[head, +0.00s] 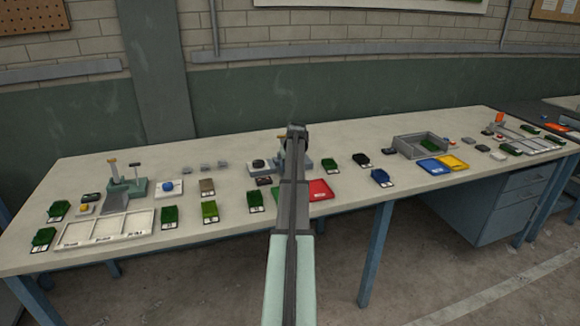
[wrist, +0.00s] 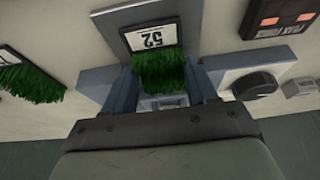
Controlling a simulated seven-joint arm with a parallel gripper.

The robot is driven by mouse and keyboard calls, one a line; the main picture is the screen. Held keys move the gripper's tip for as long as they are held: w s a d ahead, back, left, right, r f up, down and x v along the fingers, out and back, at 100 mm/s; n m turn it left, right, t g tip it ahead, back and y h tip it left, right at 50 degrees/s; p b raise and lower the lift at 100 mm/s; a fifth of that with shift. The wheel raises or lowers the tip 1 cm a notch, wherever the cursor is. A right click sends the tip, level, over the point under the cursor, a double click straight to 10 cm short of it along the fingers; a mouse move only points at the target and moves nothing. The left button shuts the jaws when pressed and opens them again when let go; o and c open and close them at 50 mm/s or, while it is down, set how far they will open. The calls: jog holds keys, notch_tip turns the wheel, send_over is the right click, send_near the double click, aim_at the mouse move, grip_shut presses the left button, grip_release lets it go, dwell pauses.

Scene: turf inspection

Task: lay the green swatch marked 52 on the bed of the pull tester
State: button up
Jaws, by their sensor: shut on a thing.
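The green swatch marked 52 (wrist: 159,68) is between the two fingers of my gripper (wrist: 163,82) in the wrist view. Its white label (wrist: 152,38) points away from my palm and reads upside down. My gripper is shut on the swatch. A flat grey plate (wrist: 128,19) of a bench device lies directly under the label end; I cannot tell whether the swatch touches it. In the head view my arm covers most of this device (head: 301,162), and the gripper's fingers and swatch are hidden. I cannot read whether this device is the pull tester.
A black knob (wrist: 253,86) and a dark display box (wrist: 282,18) stand beside the device. Another green swatch (wrist: 30,82) lies on its other side. A second device (head: 125,187) with a green base stands left, behind a white divided tray (head: 106,230). A red tray (head: 320,189) lies nearby.

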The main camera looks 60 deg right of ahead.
jog(key=shift+f, duration=0.1)
jog(key=o, duration=0.7)
jog(key=shift+o, duration=0.2)
jog(key=v, duration=1.2)
